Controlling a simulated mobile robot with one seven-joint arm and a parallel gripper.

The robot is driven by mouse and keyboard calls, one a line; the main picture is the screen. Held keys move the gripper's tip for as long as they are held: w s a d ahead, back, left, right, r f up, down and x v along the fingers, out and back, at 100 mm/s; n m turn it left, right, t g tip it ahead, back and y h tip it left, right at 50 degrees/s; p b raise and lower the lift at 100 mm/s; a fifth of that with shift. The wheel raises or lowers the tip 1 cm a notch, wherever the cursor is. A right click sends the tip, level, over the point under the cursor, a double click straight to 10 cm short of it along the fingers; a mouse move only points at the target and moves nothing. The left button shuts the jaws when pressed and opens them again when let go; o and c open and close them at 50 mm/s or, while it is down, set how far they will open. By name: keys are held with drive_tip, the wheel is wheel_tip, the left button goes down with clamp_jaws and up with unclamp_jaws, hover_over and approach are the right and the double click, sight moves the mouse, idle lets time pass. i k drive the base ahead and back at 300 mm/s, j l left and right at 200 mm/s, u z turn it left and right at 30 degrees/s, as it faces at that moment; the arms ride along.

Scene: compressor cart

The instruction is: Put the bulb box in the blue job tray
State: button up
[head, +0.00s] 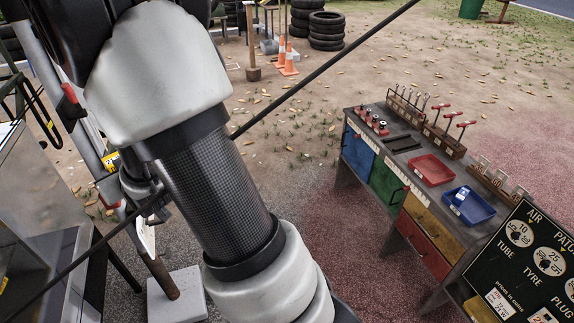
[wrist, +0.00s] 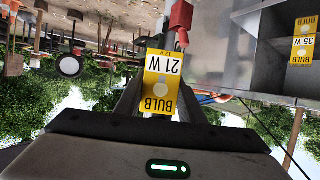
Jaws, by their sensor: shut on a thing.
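The bulb box (wrist: 163,80), yellow and white and marked "BULB 21 W", is between the fingers of my gripper (wrist: 160,98) in the wrist view, which looks upside down. My gripper is shut on it, with open air around the box. The blue job tray (head: 478,212) lies on the dark workbench at the right of the head view. A small pale item or label shows in it.
A red tray (head: 431,170) sits beside the blue one on the bench (head: 404,150), among tool racks (head: 444,139). A dark price board (head: 530,262) stands at the bench's near end. Another bulb box marked 35 W (wrist: 303,45) shows by a metal cabinet. Open ground lies behind the bench.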

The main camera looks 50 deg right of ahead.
sight(475, 214)
drive_tip(key=l+z, duration=0.1)
drive_tip(key=z, duration=4.45)
drive_tip(key=i+j, duration=0.1)
drive_tip(key=j, duration=0.5)
drive_tip(key=i+j, duration=0.15)
drive_tip(key=j, duration=0.5)
drive_tip(key=i+j, duration=0.1)
drive_tip(key=j, duration=0.5)
drive_tip(key=i+j+z, duration=0.1)
drive_tip(key=j, duration=0.5)
drive_tip(key=i+j, duration=0.1)
drive_tip(key=j, duration=0.55)
